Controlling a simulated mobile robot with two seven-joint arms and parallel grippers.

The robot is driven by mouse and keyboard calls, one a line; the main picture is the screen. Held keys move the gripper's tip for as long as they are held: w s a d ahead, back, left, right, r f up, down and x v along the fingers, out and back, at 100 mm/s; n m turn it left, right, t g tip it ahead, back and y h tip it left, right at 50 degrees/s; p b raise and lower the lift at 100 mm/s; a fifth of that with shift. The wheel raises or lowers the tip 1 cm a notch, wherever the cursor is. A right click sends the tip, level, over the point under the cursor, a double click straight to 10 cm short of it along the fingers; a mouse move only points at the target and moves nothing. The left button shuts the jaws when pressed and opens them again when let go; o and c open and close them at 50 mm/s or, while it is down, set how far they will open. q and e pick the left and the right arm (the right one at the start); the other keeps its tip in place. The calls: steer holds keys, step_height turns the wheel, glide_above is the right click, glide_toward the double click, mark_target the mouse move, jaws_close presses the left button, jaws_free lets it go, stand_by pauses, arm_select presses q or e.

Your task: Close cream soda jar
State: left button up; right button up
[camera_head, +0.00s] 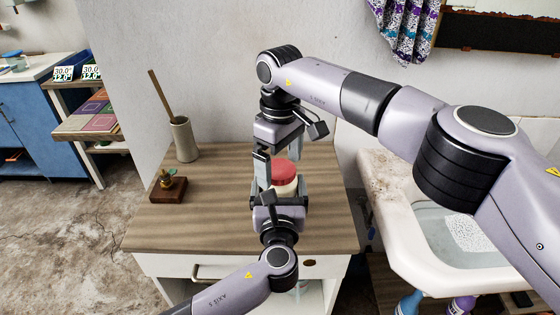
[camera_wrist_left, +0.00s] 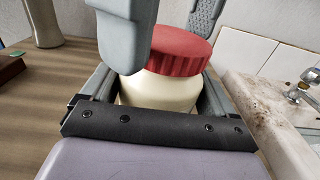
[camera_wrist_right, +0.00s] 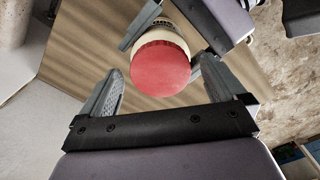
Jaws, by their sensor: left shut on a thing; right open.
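The cream soda jar (camera_head: 285,189) stands on the wooden top, a cream body under a red ribbed lid (camera_head: 284,171). In the left wrist view the body (camera_wrist_left: 160,93) is between my left fingers, with the lid (camera_wrist_left: 182,50) on its mouth. My left gripper (camera_head: 279,190) is shut on the jar body from the front. My right gripper (camera_head: 279,158) is open and points down over the jar. In the right wrist view the round lid (camera_wrist_right: 160,68) shows between its spread fingers. Whether the lid is tight cannot be told.
A stone washtrough (camera_head: 400,225) is at the right. The cabinet top between is clear.

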step_height(320, 180, up, 4)
steer(key=shift+r, duration=0.15)
steer(key=shift+c, duration=0.4)
